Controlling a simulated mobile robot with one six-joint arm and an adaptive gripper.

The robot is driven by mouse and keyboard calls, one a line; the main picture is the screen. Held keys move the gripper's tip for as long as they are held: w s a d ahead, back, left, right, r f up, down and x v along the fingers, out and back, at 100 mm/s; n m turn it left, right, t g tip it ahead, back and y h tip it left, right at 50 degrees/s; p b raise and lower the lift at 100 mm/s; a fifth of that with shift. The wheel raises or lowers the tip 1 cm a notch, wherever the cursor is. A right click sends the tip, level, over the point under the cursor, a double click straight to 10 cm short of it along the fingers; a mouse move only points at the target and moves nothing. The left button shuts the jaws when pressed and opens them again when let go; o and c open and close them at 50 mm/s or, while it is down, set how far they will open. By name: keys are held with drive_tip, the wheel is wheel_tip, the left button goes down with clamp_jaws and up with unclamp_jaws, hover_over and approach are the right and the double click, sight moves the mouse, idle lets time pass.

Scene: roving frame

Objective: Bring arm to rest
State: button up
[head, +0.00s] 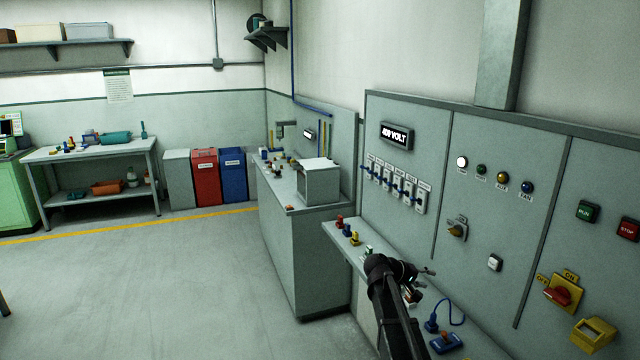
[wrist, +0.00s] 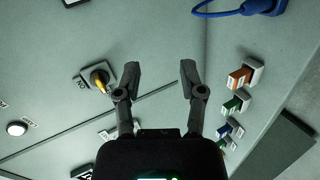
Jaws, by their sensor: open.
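My gripper (wrist: 160,78) is open in the wrist view, with nothing between its two dark fingers. In the head view my gripper (head: 428,278) is at the end of my dark arm, above the narrow ledge and in front of the grey control panel (head: 400,215). A rotary switch with a yellow handle (wrist: 98,80) shows left of the fingers in the wrist view; a gap shows between them.
A ledge (head: 338,230) along the panel carries small coloured parts and a blue plug with a cable (head: 432,322). A red and yellow switch (head: 560,292) is on the panel at right. A grey workbench (head: 290,225) stands beyond. The floor (head: 150,280) at left is clear.

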drive_tip(key=s+a+f+g+y, duration=0.1)
drive_tip(key=s+a+f+y, duration=0.2)
drive_tip(key=s, duration=0.6)
drive_tip(key=s+a+f+m+g+y, duration=0.1)
drive_tip(key=s+a+f+y, duration=0.3)
drive_tip(key=s+a, duration=0.3)
drive_tip(key=s+a+f+m+g+y, duration=0.1)
drive_tip(key=s+a+f+y, duration=0.2)
drive_tip(key=s, duration=0.9)
drive_tip(key=shift+a+f+g+y, duration=0.3)
drive_tip(key=shift+a+f+y, duration=0.05)
drive_tip(key=shift+a+y, duration=0.8)
